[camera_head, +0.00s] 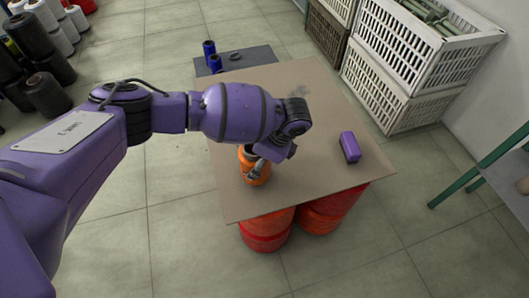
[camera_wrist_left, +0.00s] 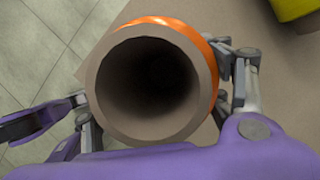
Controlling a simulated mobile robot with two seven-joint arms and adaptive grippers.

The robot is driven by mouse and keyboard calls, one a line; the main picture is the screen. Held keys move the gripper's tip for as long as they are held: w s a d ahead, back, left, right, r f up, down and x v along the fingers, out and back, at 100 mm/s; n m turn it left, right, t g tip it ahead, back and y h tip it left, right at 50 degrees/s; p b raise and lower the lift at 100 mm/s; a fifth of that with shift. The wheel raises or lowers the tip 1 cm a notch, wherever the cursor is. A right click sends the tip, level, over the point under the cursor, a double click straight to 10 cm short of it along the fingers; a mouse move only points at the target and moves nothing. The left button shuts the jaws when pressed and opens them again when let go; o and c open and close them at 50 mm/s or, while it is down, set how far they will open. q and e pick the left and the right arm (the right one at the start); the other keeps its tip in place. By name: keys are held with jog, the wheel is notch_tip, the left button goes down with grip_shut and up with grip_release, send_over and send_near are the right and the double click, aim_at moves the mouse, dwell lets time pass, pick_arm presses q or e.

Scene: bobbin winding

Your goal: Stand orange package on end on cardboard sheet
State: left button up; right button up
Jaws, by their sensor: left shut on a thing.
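The orange package (camera_head: 256,176) is a round roll with a hollow core. It is over the near left part of the cardboard sheet (camera_head: 315,105). In the left wrist view, the package (camera_wrist_left: 208,62) shows its open grey-brown end to the camera, with an orange rim behind. My left gripper (camera_head: 257,165) reaches down onto it and is shut on it, with a finger on either side in the wrist view (camera_wrist_left: 160,105). The package looks about upright. I cannot tell whether its lower end touches the sheet. My right gripper is not in view.
A purple package (camera_head: 350,147) lies on the right of the sheet. A dark mat (camera_head: 262,58) with blue spools (camera_head: 210,50) is at the back. Red-orange rolls (camera_head: 265,232) are under the sheet. A yellow thing (camera_wrist_left: 295,8) shows at the wrist view's corner. White crates (camera_head: 395,85) stand right.

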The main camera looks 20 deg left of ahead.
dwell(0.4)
pick_arm(q)
jog(key=o, duration=1.5)
jog(key=v, duration=1.2)
